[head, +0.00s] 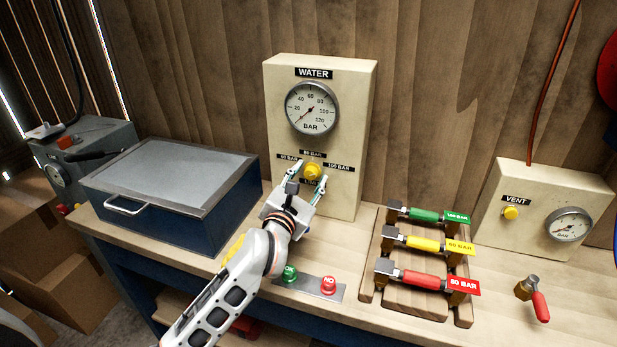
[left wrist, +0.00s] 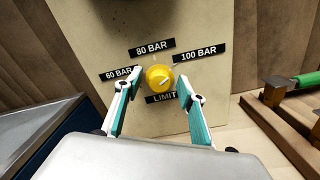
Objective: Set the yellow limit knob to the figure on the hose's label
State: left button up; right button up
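The yellow limit knob (head: 313,172) is on the front of the cream WATER box (head: 347,120), and it also shows in the left wrist view (left wrist: 159,78). Around it are the 60 BAR plate (left wrist: 121,74) at left, the 80 BAR plate (left wrist: 152,47) above, the 100 BAR plate (left wrist: 198,54) at right, and LIMIT below. My right gripper is out of view. No hose label can be made out.
A wooden rack (head: 367,258) holds green, yellow and red handled tools tagged 100, 60 and 80 BAR. A blue case (head: 222,212) stands left. Green and red buttons sit on a metal plate (head: 318,288) near the front edge. A VENT box (head: 549,205) and red-handled valve are right.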

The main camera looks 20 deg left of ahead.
pick_arm(q)
jog(key=c, duration=1.1)
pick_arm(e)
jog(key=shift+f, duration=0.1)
